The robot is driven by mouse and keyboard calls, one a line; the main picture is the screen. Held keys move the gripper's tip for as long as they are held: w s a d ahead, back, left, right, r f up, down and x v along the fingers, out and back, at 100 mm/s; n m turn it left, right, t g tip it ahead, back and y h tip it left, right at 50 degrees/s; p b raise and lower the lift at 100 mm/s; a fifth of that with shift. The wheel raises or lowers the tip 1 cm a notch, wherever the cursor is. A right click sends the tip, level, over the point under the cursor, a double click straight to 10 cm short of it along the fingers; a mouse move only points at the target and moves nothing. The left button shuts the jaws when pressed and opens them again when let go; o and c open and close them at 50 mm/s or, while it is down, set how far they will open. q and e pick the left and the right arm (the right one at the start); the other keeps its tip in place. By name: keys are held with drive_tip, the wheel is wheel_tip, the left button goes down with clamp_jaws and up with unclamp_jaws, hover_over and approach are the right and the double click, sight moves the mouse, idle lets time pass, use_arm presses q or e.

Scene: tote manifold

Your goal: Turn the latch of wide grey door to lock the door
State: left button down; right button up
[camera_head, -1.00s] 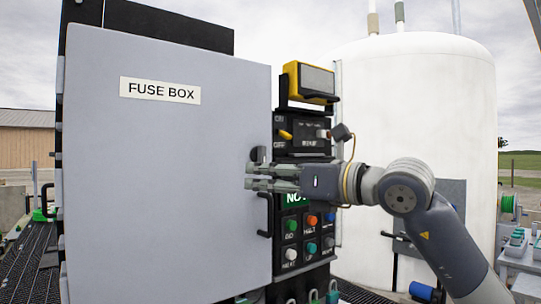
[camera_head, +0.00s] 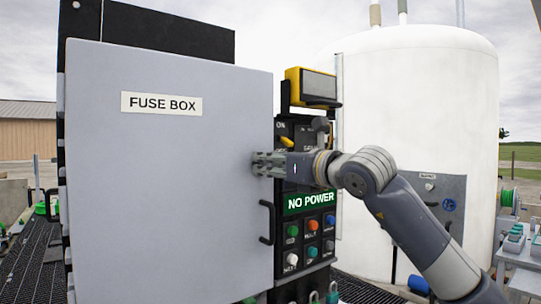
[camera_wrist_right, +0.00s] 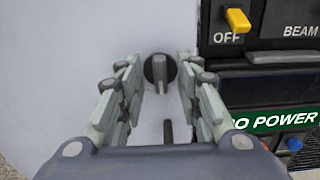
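The wide grey door (camera_head: 165,215), labelled FUSE BOX, looks shut or nearly shut in the head view. In the right wrist view, its latch (camera_wrist_right: 160,71) is a dark round knob with an upright grip bar. My right gripper (camera_wrist_right: 158,62) is open, with its fingers on either side of the latch, and I see no clear contact. In the head view my right gripper (camera_head: 262,164) is at the door's right edge and hides the latch. My left gripper is not in view.
A black door handle (camera_head: 266,222) sits below the latch. Right of the door is a control panel with a NO POWER sign (camera_head: 309,202), coloured buttons and a yellow OFF switch (camera_wrist_right: 238,20). A white tank (camera_head: 420,110) stands behind my right arm.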

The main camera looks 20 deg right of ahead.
drive_tip(key=shift+w+a, duration=0.1)
drive_tip(key=shift+w, duration=0.2)
drive_tip(key=shift+f, duration=0.1)
clamp_jaws()
